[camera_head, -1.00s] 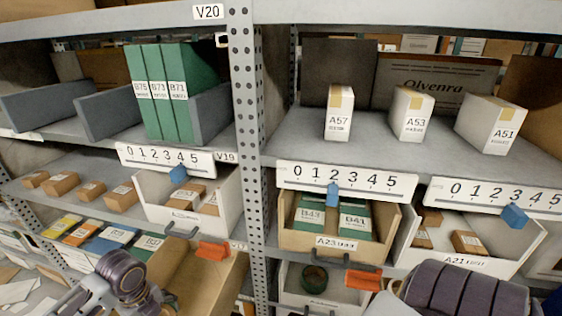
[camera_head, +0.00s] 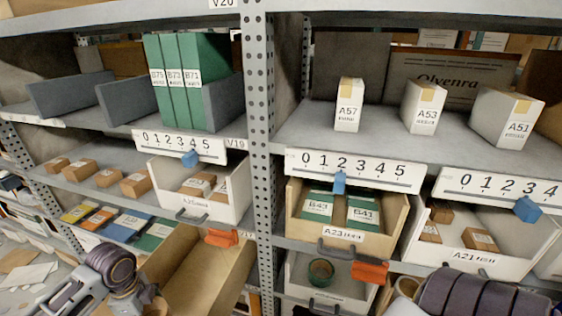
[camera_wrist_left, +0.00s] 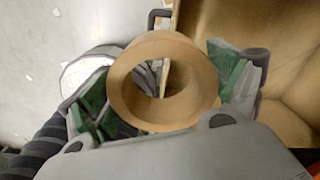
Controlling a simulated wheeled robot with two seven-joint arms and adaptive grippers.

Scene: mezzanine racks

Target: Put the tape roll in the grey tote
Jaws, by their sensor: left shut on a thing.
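In the left wrist view, a brown tape roll (camera_wrist_left: 125,88) sits between the green-padded fingers of my left gripper (camera_wrist_left: 165,92). The gripper is shut on it, and the roll's open hole faces the camera. In the head view my left arm is at the lower left, beside an open tan drawer; its fingers are hard to make out there. My right arm's dark segments show at the lower right, but its gripper is out of view. I cannot make out a grey tote for certain in either view.
The tan drawer (camera_head: 168,262) sticks out by my left arm. A white bin (camera_head: 335,292) holds a dark green ring (camera_head: 320,271). Tan bin A23 (camera_head: 376,245) and white bin A21 (camera_head: 432,262) hold boxes. A perforated post (camera_head: 259,120) divides the racks.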

